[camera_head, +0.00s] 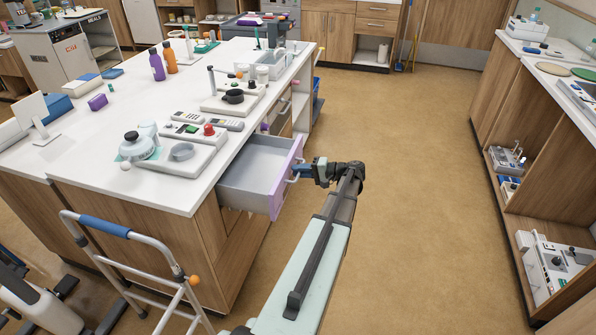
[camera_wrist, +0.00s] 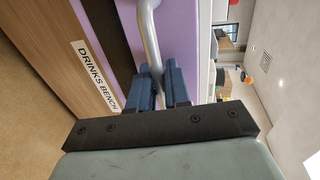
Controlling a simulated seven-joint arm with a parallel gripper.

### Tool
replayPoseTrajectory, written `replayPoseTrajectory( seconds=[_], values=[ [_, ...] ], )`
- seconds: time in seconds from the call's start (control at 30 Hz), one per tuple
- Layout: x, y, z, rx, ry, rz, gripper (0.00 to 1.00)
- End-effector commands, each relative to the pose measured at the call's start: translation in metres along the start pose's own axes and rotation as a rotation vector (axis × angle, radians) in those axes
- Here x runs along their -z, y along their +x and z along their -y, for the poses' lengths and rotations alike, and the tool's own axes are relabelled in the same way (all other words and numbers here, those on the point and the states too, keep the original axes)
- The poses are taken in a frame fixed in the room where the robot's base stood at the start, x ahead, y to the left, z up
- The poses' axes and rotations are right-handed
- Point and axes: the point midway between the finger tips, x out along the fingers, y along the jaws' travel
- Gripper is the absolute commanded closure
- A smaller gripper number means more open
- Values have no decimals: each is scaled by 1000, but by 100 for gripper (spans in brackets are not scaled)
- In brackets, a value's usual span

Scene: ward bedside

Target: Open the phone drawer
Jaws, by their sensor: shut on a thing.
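A drawer with a lilac front (camera_head: 283,187) stands pulled out from the right side of the white-topped bench (camera_head: 100,178). Its grey inside shows and looks empty as far as I see; no phone label is readable on it. My gripper (camera_head: 298,172) is at the outer face of this front. In the wrist view, the dark blue fingers of my gripper (camera_wrist: 164,88) are shut around the bar of the grey metal handle (camera_wrist: 151,35), with the lilac front (camera_wrist: 180,30) just beyond. The fingers hide part of the bar.
A label reading DRINKS BENCH (camera_wrist: 95,77) is on the wooden side. A walker frame (camera_head: 135,240) stands at the lower left. Trays and a kettle (camera_head: 137,147) stand on the bench. Open floor (camera_head: 420,170) lies right of the drawer.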

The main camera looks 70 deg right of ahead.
Motion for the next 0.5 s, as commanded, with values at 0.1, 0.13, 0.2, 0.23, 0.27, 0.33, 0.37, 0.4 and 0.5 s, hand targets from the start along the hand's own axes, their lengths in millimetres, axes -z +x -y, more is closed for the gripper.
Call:
replayPoseTrajectory(
  seconds=[0.1, 0.13, 0.2, 0.23, 0.27, 0.33, 0.37, 0.4, 0.5],
  values=[
    [1, 0, 0, 0, 0, -1, 100],
    [1, 0, 0, 0, 0, -1, 80],
    [1, 0, 0, 0, 0, -1, 73],
    [0, 0, 0, 0, 0, -1, 70],
    [0, 0, 0, 0, 0, -1, 69],
    [0, 0, 0, 0, 0, -1, 69],
    [0, 0, 0, 0, 0, -1, 69],
    [0, 0, 0, 0, 0, -1, 69],
    [0, -1, 0, 0, 0, -1, 69]
  ],
)
